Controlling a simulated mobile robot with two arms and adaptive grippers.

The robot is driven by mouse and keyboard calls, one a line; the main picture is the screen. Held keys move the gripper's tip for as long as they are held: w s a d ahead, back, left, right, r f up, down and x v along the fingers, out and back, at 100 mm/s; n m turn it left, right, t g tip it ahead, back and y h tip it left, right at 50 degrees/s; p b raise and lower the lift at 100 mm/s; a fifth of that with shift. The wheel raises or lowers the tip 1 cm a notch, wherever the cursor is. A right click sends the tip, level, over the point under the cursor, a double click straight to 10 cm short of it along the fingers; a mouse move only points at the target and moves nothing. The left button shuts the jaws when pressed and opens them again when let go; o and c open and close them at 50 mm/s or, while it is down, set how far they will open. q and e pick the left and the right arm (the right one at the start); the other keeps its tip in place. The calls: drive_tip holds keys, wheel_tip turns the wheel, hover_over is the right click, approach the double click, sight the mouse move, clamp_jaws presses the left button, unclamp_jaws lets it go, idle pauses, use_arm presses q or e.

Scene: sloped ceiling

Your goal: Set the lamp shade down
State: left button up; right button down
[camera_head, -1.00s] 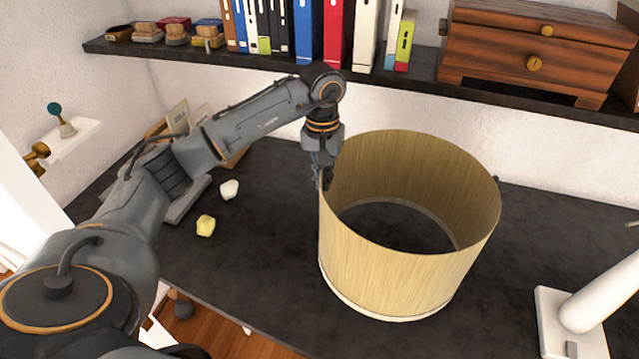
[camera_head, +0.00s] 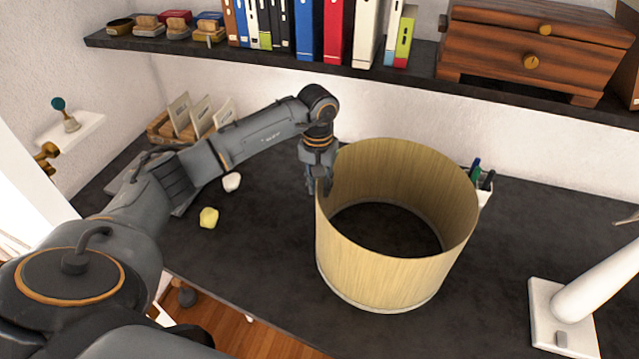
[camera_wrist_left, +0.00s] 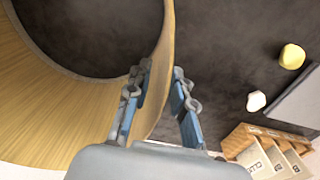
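The lamp shade (camera_head: 385,268) is a wide, pale wood-coloured cylinder, open at the top. It appears to stand upright on the dark desk (camera_head: 262,255). My left gripper (camera_head: 319,187) is at the shade's left rim. In the left wrist view my left gripper (camera_wrist_left: 160,88) has one finger inside the shade wall (camera_wrist_left: 158,90) and one outside. The fingers are spread, with visible room between the wall and the outer finger. Whether the inner finger touches the wall is unclear. My right gripper is not in view.
A white lamp base (camera_head: 562,318) stands at the right. A pen holder (camera_head: 484,192) is behind the shade. A yellow lump (camera_head: 208,217), a white lump (camera_head: 232,182) and a wooden card rack (camera_head: 160,128) lie left. A shelf (camera_head: 270,58) with books and a drawer box hangs above.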

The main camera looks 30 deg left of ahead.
use_arm(q)
drive_tip(key=shift+r, duration=0.4)
wheel_tip(320, 180, up, 11)
drive_tip(key=b, duration=0.4)
drive_tip(key=shift+r, duration=0.2)
